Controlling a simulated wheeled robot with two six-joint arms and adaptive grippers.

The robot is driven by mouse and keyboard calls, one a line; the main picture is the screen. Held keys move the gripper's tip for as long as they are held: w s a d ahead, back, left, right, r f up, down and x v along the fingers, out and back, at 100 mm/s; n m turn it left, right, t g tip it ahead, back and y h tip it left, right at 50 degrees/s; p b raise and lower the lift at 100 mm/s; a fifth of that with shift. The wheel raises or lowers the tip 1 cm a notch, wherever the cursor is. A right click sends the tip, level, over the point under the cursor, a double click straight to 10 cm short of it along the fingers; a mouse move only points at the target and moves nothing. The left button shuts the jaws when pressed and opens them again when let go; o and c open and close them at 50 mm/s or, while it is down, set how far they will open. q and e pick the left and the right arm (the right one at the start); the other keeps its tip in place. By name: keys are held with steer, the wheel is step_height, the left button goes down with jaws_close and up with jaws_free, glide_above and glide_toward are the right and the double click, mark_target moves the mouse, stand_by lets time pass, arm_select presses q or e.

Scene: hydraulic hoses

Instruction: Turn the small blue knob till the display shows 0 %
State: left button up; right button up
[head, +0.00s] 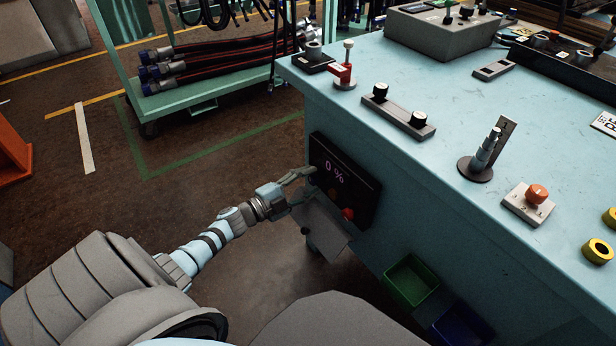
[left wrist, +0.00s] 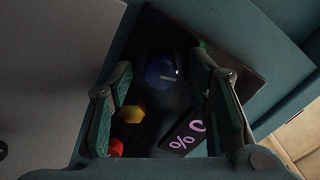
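The black control panel (head: 366,178) is set in the side of the pale blue cabinet, and its display (head: 334,171) reads 0 %. In the left wrist view the small blue knob (left wrist: 160,71) carries a light mark. The display (left wrist: 186,136) appears there upside down. My left gripper (head: 307,184) is at the panel's left edge. In the left wrist view its fingers (left wrist: 163,82) are spread, with the blue knob visible between their tips. I cannot tell whether they touch it. The knob is hidden in the head view. My right gripper is not in view.
A yellow knob (left wrist: 132,114) and red button (left wrist: 115,147) are near the blue knob. Open floor lies left of the cabinet.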

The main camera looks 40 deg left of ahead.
arm_select(q)
steer(key=shift+s, duration=0.1)
steer(key=v, duration=1.1)
steer(key=shift+s+a, duration=0.15)
steer(key=shift+s, duration=0.25)
